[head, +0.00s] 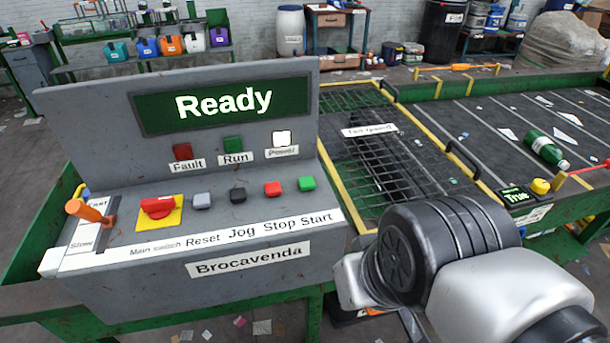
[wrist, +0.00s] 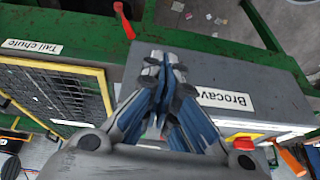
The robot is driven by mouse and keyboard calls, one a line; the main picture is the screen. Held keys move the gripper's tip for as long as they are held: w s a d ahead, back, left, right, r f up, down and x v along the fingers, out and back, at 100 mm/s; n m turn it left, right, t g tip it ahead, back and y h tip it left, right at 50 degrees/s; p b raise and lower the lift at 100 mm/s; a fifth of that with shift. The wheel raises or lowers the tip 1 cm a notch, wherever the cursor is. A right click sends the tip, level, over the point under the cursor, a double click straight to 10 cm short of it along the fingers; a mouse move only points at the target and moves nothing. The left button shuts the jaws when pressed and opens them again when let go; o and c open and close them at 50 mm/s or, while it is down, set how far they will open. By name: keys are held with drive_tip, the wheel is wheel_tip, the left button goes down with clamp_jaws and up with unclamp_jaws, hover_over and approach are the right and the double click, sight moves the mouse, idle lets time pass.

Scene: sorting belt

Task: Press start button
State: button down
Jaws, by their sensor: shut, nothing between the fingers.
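The control panel (head: 130,270) stands at left in the head view, its screen reading "Ready". The green start button (head: 307,184) is at the right end of its button row, above the "Start" label. The red stop button (head: 272,188) is just left of it. My gripper (wrist: 164,62) is shut and empty in the wrist view, its fingers in front of the panel box near the Brocavenda label (wrist: 225,98). I cannot make out the start button in that view; the fingers cover part of the panel. In the head view, my arm is right of the panel and the fingertips cannot be made out.
The black jog button (head: 238,195), grey reset button (head: 202,201), red main switch (head: 158,207) and orange speed lever (head: 88,212) share the panel. The white Power lamp (head: 282,138) looks lit. A mesh guard (head: 390,165) and the belt (head: 480,120) with a green bottle (head: 546,150) lie right.

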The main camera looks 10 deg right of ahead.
drive_tip(key=w+a+r+m+g+y+p, duration=0.1)
drive_tip(key=w+a+r+m+y+p, duration=0.15)
drive_tip(key=w+r+p, duration=0.2)
wheel_tip(320, 180, up, 6)
drive_tip(key=m+t+y+p, duration=0.3)
drive_tip(key=m+p, duration=1.3)
hover_over(305, 184)
drive_tip(key=shift+r, duration=0.15)
wheel_tip(305, 184, down, 9)
drive_tip(key=b, duration=0.7)
drive_tip(key=shift+r, duration=0.1)
drive_tip(key=shift+f+b, duration=0.2)
drive_tip(key=shift+b, duration=0.3)
drive_tip(key=shift+f+b, duration=0.25)
drive_tip(key=shift+b, duration=0.1)
